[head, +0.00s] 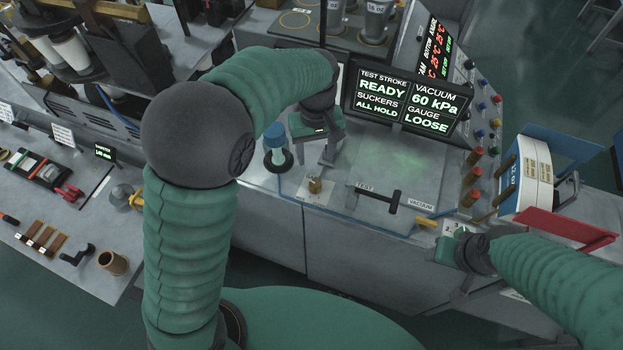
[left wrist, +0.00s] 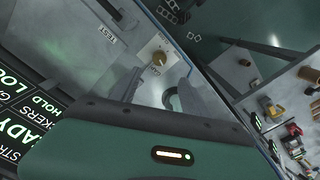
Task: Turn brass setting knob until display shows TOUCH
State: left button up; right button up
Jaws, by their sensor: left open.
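The brass setting knob (head: 315,186) stands on a pale square plate near the front edge of the grey bench. In the left wrist view the knob (left wrist: 159,58) lies just beyond and between the fingertips. My left gripper (head: 325,155) is open and above the knob, a little behind it. In the left wrist view its two fingers (left wrist: 165,80) are apart with nothing between them. The display (head: 407,100) reads READY, 60 kPa, ALL HOLD and, under GAUGE, LOOSE. My right gripper (head: 450,246) is at the bench's right front; its fingers cannot be made out.
A black T-shaped handle (head: 385,194) marked TEST lies right of the knob. A blue-topped fitting (head: 276,150) stands left of it, close to my left gripper.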

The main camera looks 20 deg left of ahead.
aim_at(315, 183)
pick_arm(q)
notch_tip(315, 183, down, 14)
jog(key=shift+w+r+p, duration=0.1)
jog(key=shift+r+p, duration=0.1)
jog(key=shift+p, duration=0.75)
jog(key=shift+f, duration=0.3)
grip_shut()
